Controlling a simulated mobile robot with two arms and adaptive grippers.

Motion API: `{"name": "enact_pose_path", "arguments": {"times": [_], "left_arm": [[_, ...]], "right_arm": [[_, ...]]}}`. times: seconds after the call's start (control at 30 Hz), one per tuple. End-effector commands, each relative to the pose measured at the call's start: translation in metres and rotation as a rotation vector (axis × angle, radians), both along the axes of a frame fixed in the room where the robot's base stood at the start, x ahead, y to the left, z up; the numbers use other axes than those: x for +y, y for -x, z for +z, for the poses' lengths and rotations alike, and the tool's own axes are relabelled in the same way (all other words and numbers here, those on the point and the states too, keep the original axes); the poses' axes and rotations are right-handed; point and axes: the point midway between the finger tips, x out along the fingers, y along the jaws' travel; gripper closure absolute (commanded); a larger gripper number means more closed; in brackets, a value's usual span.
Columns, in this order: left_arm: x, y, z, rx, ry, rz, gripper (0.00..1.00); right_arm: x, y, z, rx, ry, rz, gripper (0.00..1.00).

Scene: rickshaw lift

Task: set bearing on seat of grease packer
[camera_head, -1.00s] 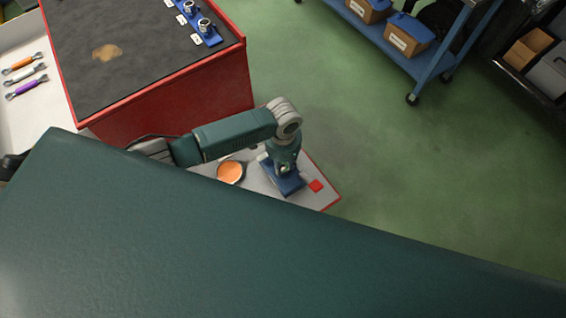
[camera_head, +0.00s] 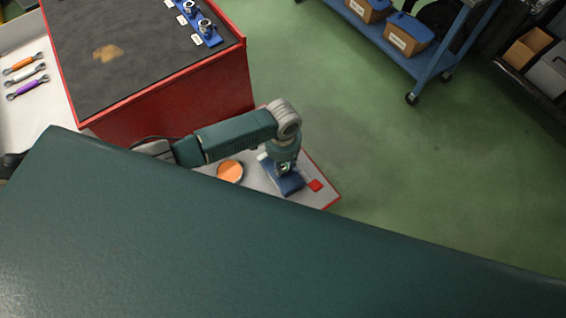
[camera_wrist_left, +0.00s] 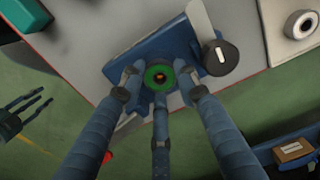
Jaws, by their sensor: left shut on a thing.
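The grease packer (camera_head: 293,187) is a blue unit on the light, red-edged lower surface. In the left wrist view its blue body (camera_wrist_left: 128,57) carries a black knob (camera_wrist_left: 219,57) and a pale lever. My left gripper (camera_wrist_left: 158,82) points down over the packer, its three fingers closed around a round part with a green ring and dark centre, apparently the bearing (camera_wrist_left: 153,75). The fingers and wrist hide the seat, so I cannot tell whether the bearing touches it. A dark three-fingered gripper, apparently my right (camera_wrist_left: 38,103), shows at the left of the wrist view, fingers spread and empty.
The red cabinet (camera_head: 180,99) rises behind, with bearings on a blue rack (camera_head: 211,41). Green floor (camera_head: 400,170) lies open to the right.

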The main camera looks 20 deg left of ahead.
Motion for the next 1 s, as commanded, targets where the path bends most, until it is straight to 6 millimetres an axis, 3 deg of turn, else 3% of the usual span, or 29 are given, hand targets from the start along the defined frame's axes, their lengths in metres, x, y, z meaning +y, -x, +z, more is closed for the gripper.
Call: {"name": "enact_pose_path", "arguments": {"times": [0.33, 0.37, 0.43, 0.67, 0.8, 1.0], "left_arm": [[-0.0001, -0.0001, -0.0004, -0.001, 0.001, -0.001, 0.95], [-0.0001, -0.0001, -0.0004, -0.001, 0.001, -0.001, 0.63], [0.0001, -0.0001, -0.0004, 0.000, 0.000, -0.001, 0.49], [0.0009, -0.0006, -0.0003, -0.001, -0.002, 0.000, 0.47], [0.0017, -0.0011, -0.0003, -0.002, -0.003, 0.000, 0.30], [0.0032, -0.0027, 0.0004, -0.006, -0.006, 0.001, 0.29]], "right_arm": [[0.0004, -0.0001, 0.0010, 0.000, 0.000, 0.000, 0.63], [0.0003, -0.0002, 0.0010, 0.000, 0.000, 0.000, 0.63], [0.0003, -0.0002, 0.0010, 0.000, 0.000, 0.000, 0.63], [0.0003, -0.0002, 0.0010, 0.000, 0.000, 0.000, 0.63], [0.0003, -0.0002, 0.0010, 0.000, 0.000, 0.000, 0.63], [0.0002, -0.0002, 0.0010, 0.000, 0.000, 0.000, 0.63]]}}
